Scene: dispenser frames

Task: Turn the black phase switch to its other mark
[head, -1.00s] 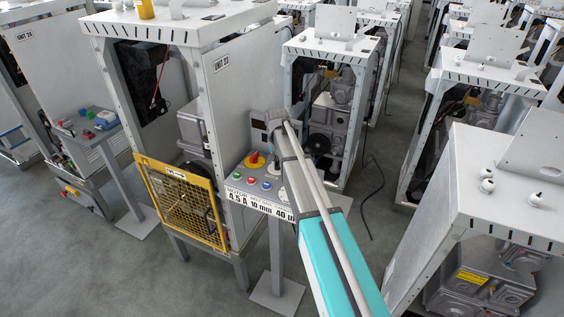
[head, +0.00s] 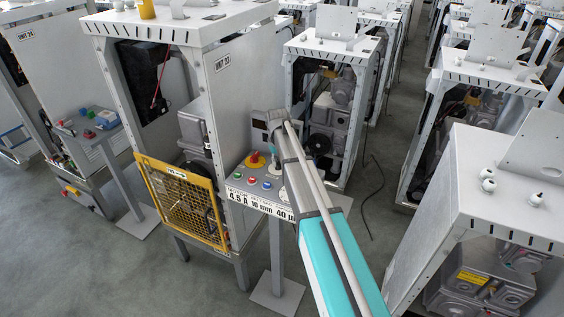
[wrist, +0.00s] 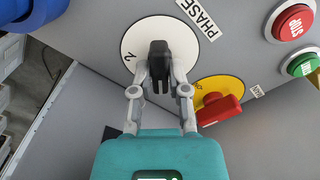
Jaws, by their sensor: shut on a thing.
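The black phase switch (wrist: 158,58) sits on a white round plate (wrist: 182,32) beside the PHASE label (wrist: 198,16). A mark "2" shows at the plate's left edge in the wrist view; no other mark is visible there. The switch's handle stands about upright in that picture, not in line with the "2". My gripper (wrist: 160,72) has one grey finger on each side of the handle and is shut on it. In the head view the switch is hidden by my arm; the white plate (head: 273,169) partly shows.
A red handle on a yellow plate (wrist: 220,88) is close to my right finger. Red (wrist: 292,22) and green (wrist: 303,64) buttons lie to the right, and a blue part (wrist: 35,12) at top left. In the head view a yellow mesh guard (head: 181,203) is left of the panel.

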